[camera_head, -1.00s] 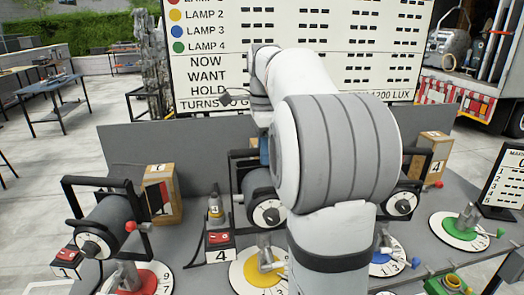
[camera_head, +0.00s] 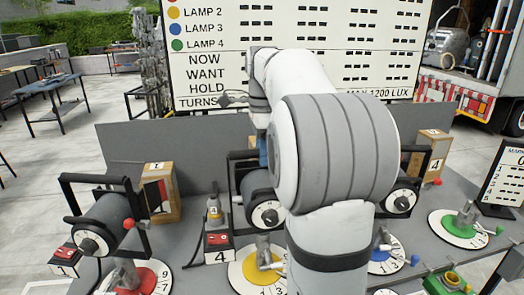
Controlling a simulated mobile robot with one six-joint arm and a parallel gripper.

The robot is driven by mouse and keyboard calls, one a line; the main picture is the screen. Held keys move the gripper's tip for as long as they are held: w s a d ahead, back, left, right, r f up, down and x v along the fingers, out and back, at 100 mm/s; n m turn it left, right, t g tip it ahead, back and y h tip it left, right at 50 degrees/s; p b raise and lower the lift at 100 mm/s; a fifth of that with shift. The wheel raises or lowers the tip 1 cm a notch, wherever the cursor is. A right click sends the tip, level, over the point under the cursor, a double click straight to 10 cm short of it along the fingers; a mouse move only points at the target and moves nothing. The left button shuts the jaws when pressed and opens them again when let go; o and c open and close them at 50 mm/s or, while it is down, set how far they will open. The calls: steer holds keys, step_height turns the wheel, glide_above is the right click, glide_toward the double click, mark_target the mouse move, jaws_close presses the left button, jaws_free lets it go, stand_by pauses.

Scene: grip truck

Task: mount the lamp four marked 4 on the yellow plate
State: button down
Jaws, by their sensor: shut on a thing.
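A grey lamp (camera_head: 258,184) with a black yoke and a white dial stands over the yellow plate (camera_head: 243,270). A metal post (camera_head: 263,247) rises from this plate below it. My arm covers the lamp's right side, and I cannot read a number on it. A control box marked 4 (camera_head: 218,241) with a red top stands just left of the plate. My wrist reaches down behind my arm, above this lamp. My gripper's fingers are hidden there, so their contact with the lamp cannot be seen.
Similar lamps stand over the red plate (camera_head: 152,280) at left and the blue plate (camera_head: 378,268) at right. The green plate (camera_head: 443,230) bears a stand with no lamp. Cartons (camera_head: 160,190) and a low grey back wall (camera_head: 125,142) limit room behind.

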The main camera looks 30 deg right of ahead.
steer(key=shift+f+b, duration=0.6)
steer(key=shift+f, duration=0.65)
steer(key=c, duration=1.5)
jaws_free()
steer(key=shift+a, duration=0.1)
steer(key=o, duration=0.3)
steer(key=shift+f, duration=0.15)
steer(key=r, duration=0.8)
steer(key=shift+w+d, duration=0.2)
